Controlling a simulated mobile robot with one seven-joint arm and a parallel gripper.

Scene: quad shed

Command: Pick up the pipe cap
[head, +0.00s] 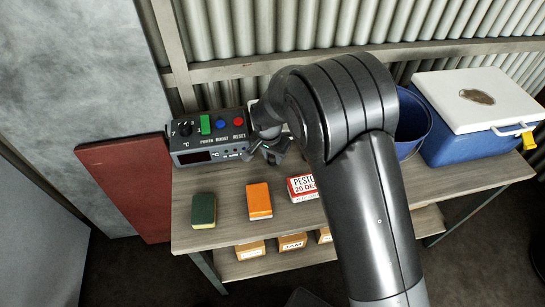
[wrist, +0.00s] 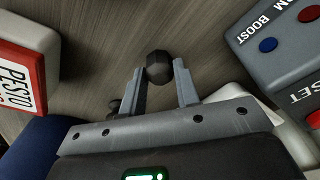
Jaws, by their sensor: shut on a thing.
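The pipe cap (wrist: 158,68) is a small dark faceted piece, seen in the wrist view between the fingertips. My gripper (wrist: 160,80) is shut on it, one finger on each side, above or at the wooden bench top; I cannot tell whether the cap touches the wood. In the head view my gripper (head: 268,154) is low over the back of the bench, just right of the control box. The cap cannot be made out there.
The grey control box (head: 210,140) stands left of my gripper. A pesto box (head: 303,188), orange box (head: 259,201) and green sponge (head: 204,210) sit in front. A blue bin (head: 412,125) and cooler (head: 465,140) are right. The bench top (head: 231,190) is bare between items.

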